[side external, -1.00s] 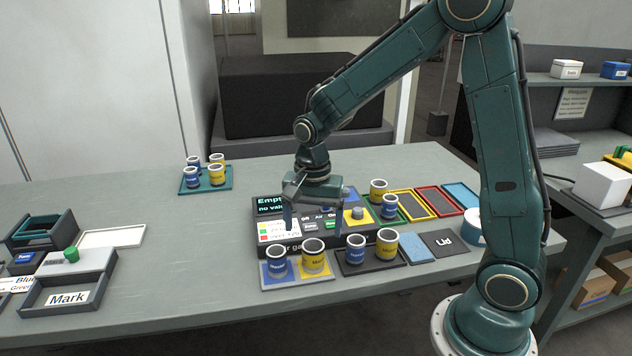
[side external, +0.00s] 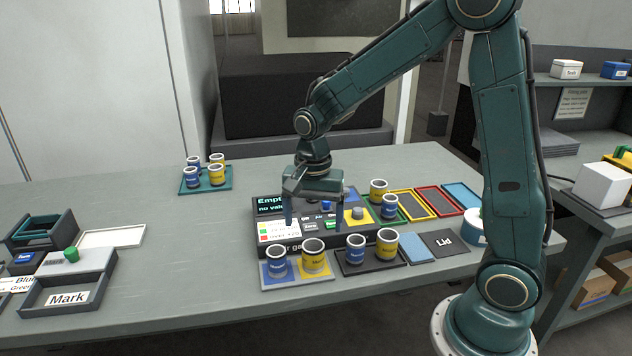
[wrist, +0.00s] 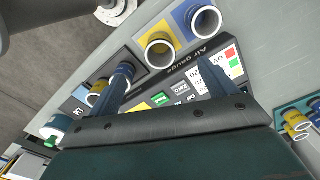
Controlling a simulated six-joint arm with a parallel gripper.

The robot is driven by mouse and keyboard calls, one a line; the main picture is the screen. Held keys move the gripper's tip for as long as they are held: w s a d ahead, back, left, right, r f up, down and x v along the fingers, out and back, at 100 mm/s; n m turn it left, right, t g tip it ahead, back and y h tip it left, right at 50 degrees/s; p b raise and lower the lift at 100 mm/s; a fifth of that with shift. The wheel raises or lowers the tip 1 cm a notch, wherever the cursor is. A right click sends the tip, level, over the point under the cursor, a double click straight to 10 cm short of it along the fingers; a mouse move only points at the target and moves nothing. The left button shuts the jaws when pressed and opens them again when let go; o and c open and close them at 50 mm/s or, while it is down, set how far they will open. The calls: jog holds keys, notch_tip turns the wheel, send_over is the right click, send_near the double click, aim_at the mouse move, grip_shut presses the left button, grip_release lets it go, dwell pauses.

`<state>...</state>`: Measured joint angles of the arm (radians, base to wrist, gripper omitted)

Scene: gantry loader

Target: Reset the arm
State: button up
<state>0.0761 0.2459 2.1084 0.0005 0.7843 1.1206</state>
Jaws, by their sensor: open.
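My gripper (side external: 313,222) is open and empty above the black air gauge panel (side external: 262,228). Its two fingers point down, apart, over the panel's buttons and label. The panel's screen at the back left reads "Empty" and "no val...", partly cut off by my gripper. In the wrist view my gripper (wrist: 168,75) spans the panel, with the "Air gauge" lettering and the Zero button (wrist: 180,90) between its fingers.
Blue and yellow cups stand on a blue-yellow pad (side external: 296,286) and a dark pad (side external: 371,270) before the panel. More stand on a teal tray (side external: 207,187) at back left. Coloured frames and a Lid plate (side external: 444,243) lie right. A Mark bin (side external: 68,297) is left.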

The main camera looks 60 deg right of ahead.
jog(key=s+a+r+n+t, duration=0.1)
jog(key=s+r+n+t, duration=0.1)
jog(key=s+r+n, duration=0.4)
jog(key=s+a+r+n+t, duration=0.1)
jog(key=s+r+n+t, duration=0.2)
jog(key=s+r+n, duration=0.4)
jog(key=s, duration=0.5)
jog(key=shift+a+r+n+t, duration=0.3)
jog(key=shift+a+n, duration=0.1)
dwell(0.5)
